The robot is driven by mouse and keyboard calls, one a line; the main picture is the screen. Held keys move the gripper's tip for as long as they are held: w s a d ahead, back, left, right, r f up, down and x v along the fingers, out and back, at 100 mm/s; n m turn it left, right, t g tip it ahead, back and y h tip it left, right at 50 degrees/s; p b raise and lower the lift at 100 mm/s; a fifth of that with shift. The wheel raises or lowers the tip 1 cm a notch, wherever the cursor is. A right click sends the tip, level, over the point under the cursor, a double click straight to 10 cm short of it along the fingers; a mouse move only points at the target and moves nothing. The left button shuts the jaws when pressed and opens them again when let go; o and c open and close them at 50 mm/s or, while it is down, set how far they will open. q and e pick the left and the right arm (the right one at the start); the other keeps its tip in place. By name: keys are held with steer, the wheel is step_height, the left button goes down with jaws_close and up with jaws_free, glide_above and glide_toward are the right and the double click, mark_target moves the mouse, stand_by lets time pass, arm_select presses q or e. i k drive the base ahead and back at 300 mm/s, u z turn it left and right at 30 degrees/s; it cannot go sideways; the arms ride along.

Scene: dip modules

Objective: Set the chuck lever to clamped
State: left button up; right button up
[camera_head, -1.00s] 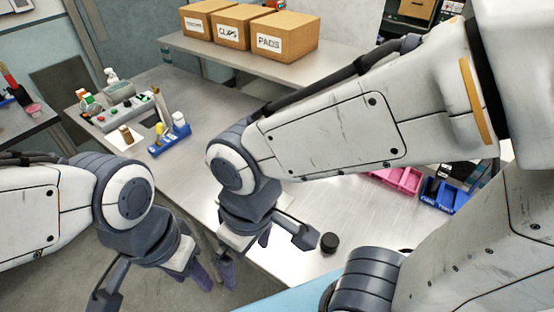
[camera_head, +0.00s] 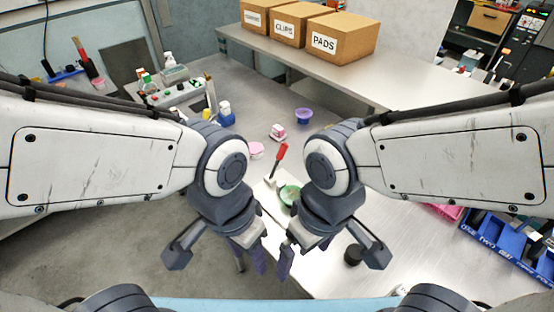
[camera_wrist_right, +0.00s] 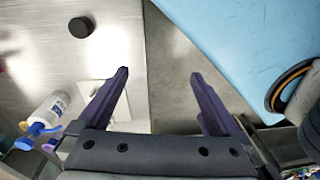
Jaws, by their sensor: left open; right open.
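I cannot make out a chuck lever for certain in either view. A red-handled tool (camera_head: 279,158) stands out between my arms in the head view, close to a green round piece (camera_head: 289,195) partly hidden by my right wrist. Whether either belongs to the chuck, I cannot tell. My left gripper (camera_head: 251,262) is open and empty over the floor in front of the table. My right gripper (camera_head: 303,254) is open and empty beside it, also shown in the right wrist view (camera_wrist_right: 159,75), with its fingers over the table's front edge.
A black round piece (camera_head: 353,256) lies on the table right of my right gripper. Blue bins (camera_head: 500,245) stand at the right. Cardboard boxes (camera_head: 342,38) stand on the back bench. A purple cup (camera_head: 303,115) and a pink-and-white item (camera_head: 277,132) sit behind my arms.

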mark_target(284, 147)
steer(key=z, duration=1.5)
steer(key=k, duration=0.75)
steer(key=u, duration=1.15)
steer(key=i, duration=0.5)
steer(key=z, duration=0.05)
